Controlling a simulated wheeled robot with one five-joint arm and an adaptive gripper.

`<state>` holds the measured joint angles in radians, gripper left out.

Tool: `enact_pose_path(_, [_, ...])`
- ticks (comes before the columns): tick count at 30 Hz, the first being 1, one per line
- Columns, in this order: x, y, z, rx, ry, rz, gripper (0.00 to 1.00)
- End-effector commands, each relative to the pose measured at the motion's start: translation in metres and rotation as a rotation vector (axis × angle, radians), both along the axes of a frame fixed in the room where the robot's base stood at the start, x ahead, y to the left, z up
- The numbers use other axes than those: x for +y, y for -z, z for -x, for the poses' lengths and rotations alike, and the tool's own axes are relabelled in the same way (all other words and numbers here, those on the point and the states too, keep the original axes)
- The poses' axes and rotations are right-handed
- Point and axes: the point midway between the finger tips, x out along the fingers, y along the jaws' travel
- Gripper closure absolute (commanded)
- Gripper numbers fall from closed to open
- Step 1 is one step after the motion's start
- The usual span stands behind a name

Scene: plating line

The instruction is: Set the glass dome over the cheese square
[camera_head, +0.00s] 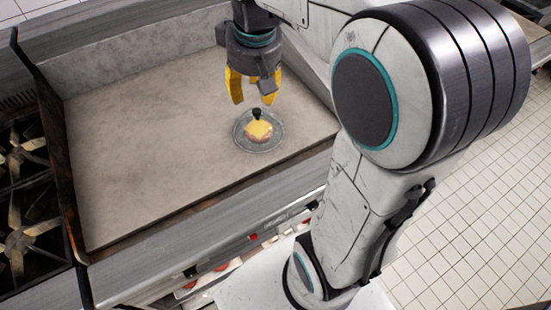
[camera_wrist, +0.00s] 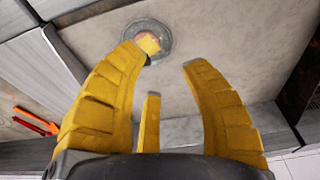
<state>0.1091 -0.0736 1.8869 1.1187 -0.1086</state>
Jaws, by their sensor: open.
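The glass dome (camera_head: 243,135) is a clear round cover with a dark knob (camera_head: 257,113) on top. It stands upright on the grey flat surface, and the yellow cheese square (camera_head: 260,129) shows through it, on a pinkish-brown piece. The dome appears to be around the cheese. In the wrist view, the dome (camera_wrist: 160,28) and cheese (camera_wrist: 149,44) show near the top; the left finger partly covers them. My gripper (camera_head: 253,100) is open and empty, its yellow fingers just above and behind the knob, apparently apart from it. Its fingers also show spread in the wrist view (camera_wrist: 167,60).
The flat grey cooking plate (camera_head: 140,140) is bare around the dome, with raised metal walls at the back and left. Burner grates (camera_head: 22,238) lie to the left. Red and orange items (camera_wrist: 35,121) show at the wrist view's left edge.

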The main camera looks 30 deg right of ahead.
Motion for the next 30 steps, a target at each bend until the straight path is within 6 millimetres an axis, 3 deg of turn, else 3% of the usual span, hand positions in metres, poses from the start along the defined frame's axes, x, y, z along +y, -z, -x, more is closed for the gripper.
enact_pose_path(1, [0.006, -0.001, 0.018, -0.024, -0.003, 0.001, 0.59])
enact_pose_path(6, [0.020, 0.007, 0.069, -0.091, -0.005, -0.004, 0.59])
enact_pose_path(12, [0.030, 0.025, 0.114, -0.151, -0.006, -0.013, 0.59])
enact_pose_path(19, [0.034, 0.041, 0.140, -0.189, -0.008, -0.020, 0.59])
enact_pose_path(30, [0.035, 0.045, 0.145, -0.196, -0.006, -0.022, 0.59])
